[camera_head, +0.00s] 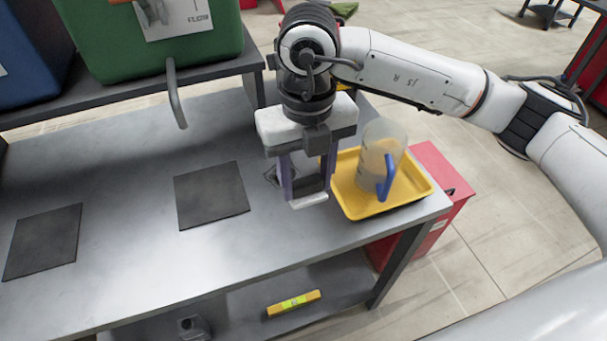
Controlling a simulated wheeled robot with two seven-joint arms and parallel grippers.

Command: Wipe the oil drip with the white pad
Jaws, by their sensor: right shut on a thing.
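My right gripper (307,188) points down over the right part of the grey table (135,130), left of the yellow tray. Its two purple-grey fingers are shut on a dark block with a white underside, which I take to be the white pad (309,201). The pad is at or close above the tabletop; I cannot tell whether it touches. A dark, angular mark (270,175) shows on the table just left of the fingers, partly hidden by them. I cannot tell whether it is the oil drip. My left gripper is out of view.
A yellow tray (353,207) at the table's right end holds a clear jug (384,143) with amber liquid and a blue handle. Two dark mats (211,195) (43,241) lie to the left. Green (100,40) and blue (30,55) bins stand behind, with a hooked grey spout (175,95).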

